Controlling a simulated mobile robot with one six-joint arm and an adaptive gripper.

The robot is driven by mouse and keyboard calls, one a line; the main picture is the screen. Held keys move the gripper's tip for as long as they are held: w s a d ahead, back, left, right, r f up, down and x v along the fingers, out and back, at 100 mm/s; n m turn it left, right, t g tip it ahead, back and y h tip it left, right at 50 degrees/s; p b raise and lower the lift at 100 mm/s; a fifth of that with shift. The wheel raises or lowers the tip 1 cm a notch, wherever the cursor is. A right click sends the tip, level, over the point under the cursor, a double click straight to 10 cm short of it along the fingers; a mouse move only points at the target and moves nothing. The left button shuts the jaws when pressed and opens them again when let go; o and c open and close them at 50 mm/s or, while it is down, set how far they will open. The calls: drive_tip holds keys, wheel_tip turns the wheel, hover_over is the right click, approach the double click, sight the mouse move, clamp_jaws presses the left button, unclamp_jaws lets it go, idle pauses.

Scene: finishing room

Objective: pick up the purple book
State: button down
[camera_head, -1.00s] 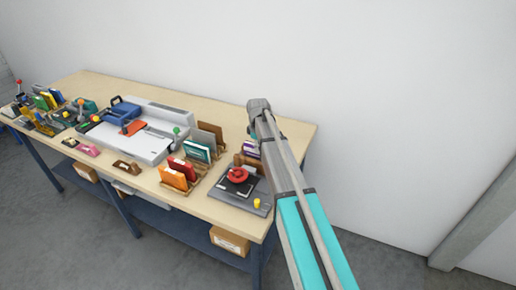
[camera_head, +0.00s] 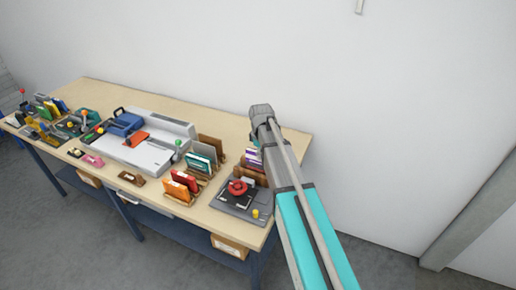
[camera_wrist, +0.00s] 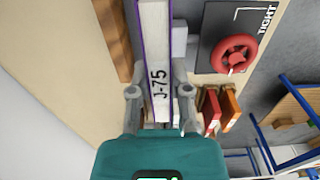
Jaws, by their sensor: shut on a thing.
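The purple book shows in the wrist view (camera_wrist: 155,45) as a long white face with thin purple edges and the marking J-75. My gripper (camera_wrist: 159,92) has one finger on each side of it, shut on the book. In the head view the purple book (camera_head: 253,156) shows as a small purple and white patch beside my arm, near the wooden holder at the table's right end.
A dark device with a red knob (camera_head: 238,187) stands just in front. It also shows in the wrist view (camera_wrist: 233,50). Red and orange books (camera_head: 176,190), a teal book (camera_head: 198,163) and a large white machine (camera_head: 150,148) stand to the left. The table's back right corner (camera_head: 295,145) is bare.

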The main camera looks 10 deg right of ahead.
drive_tip(key=s+r+p, duration=0.2)
drive_tip(key=s+r, duration=0.1)
drive_tip(key=s, duration=0.3)
drive_tip(key=shift+s+d, duration=0.2)
drive_tip(key=shift+s, duration=0.15)
drive_tip(key=shift+f, duration=0.1)
